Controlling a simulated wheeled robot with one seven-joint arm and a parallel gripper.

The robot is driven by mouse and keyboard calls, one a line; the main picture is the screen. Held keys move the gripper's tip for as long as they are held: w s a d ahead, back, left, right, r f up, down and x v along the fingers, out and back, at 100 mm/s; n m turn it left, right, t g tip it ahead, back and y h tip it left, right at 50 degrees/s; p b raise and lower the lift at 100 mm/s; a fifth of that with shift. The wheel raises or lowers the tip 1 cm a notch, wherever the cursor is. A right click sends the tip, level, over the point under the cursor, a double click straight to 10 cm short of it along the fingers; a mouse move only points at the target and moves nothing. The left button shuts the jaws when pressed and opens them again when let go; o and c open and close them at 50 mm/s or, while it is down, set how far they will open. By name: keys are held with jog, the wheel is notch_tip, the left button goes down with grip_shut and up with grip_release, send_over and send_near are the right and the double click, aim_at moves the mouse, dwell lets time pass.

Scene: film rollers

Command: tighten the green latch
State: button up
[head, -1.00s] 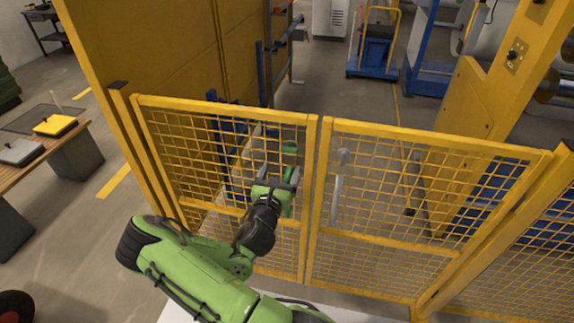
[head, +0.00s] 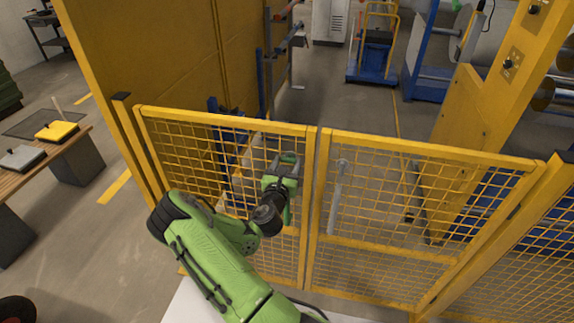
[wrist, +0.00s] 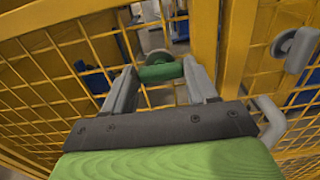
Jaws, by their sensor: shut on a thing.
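The green latch (wrist: 160,72) is a short green bar at the left gate panel, close to the middle posts. It lies crosswise between the two grey fingers of my gripper (wrist: 159,68) in the wrist view. My gripper is shut on it, with a finger at each end. In the head view my gripper (head: 286,163) is at the upper right of the left mesh panel (head: 222,119). The latch is mostly hidden there behind the gripper and cannot be made out clearly.
The right mesh panel (head: 430,150) has a long grey handle (head: 336,198), which also shows in the wrist view (wrist: 270,122). A grey round fitting (wrist: 296,45) is close on the right. A bench (head: 58,148) stands at the left.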

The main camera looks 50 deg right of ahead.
jog(key=shift+c, duration=0.8)
jog(key=shift+m, duration=0.3)
jog(key=m+b, duration=0.3)
jog(key=shift+f+m, duration=0.15)
jog(key=shift+m, duration=0.25)
jog(key=m+b, duration=0.3)
jog(key=m, duration=0.1)
jog(key=shift+s+d+m, duration=0.1)
jog(key=shift+s+m, duration=0.05)
jog(key=shift+m, duration=0.15)
jog(key=m+b, duration=0.4)
jog(key=shift+f, duration=0.15)
jog(key=m+b, duration=0.3)
jog(key=shift+m, duration=0.7)
